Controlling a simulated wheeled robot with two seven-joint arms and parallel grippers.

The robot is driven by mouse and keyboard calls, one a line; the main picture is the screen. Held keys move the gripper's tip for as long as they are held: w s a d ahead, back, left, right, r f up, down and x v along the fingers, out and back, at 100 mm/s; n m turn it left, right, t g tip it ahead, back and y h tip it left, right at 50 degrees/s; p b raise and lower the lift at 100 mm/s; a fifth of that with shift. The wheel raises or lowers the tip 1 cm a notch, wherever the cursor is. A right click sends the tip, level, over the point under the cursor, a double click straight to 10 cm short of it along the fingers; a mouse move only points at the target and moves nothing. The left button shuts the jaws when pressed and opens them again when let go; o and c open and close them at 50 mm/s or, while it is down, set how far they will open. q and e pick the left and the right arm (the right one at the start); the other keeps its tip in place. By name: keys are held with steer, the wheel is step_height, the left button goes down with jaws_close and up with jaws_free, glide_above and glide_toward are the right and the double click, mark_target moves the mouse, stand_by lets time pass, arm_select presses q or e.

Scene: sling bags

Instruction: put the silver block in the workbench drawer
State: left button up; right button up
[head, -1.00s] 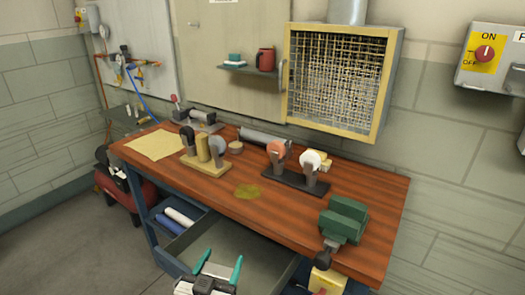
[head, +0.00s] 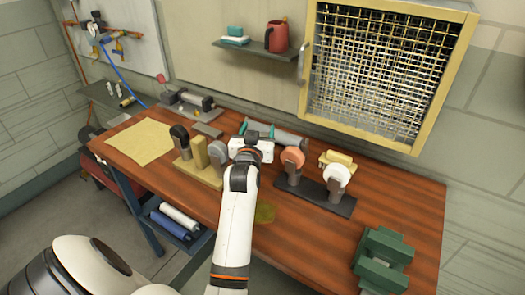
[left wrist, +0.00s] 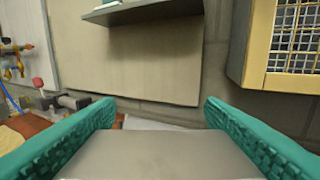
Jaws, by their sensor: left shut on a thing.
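My left gripper (head: 258,128) is over the back middle of the workbench (head: 325,240), its teal fingers pointing toward the wall. In the left wrist view its fingers stand either side of a flat grey face, the silver block (left wrist: 160,155), and it is shut on it. In the head view the block is mostly hidden by the gripper, and I cannot tell whether it is clear of the bench top. The open drawer is not clearly seen; my left arm and the lower picture edge cut off that area. My right gripper is not in view.
A wooden stand (head: 198,170) is left of my left gripper, and a dark-based stand (head: 315,195) is to its right. A green vise (head: 383,260) sits at the right front. A shelf (head: 265,50) and a mesh cabinet (head: 463,12) hang above.

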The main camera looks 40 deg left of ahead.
arm_select(q)
steer(key=shift+w+a+f, duration=0.1)
steer(key=shift+w+f, duration=0.1)
steer(key=shift+f, duration=1.3)
steer(key=shift+w+f, duration=0.15)
steer(key=shift+f, duration=1.35)
steer(key=shift+w+a+f, duration=0.1)
steer(key=shift+w+f, duration=0.1)
steer(key=shift+f, duration=1.3)
steer(key=shift+f, duration=0.1)
steer(key=o, duration=1.2)
steer(key=shift+f, duration=0.1)
steer(key=shift+o, duration=0.2)
steer(key=shift+p, duration=0.3)
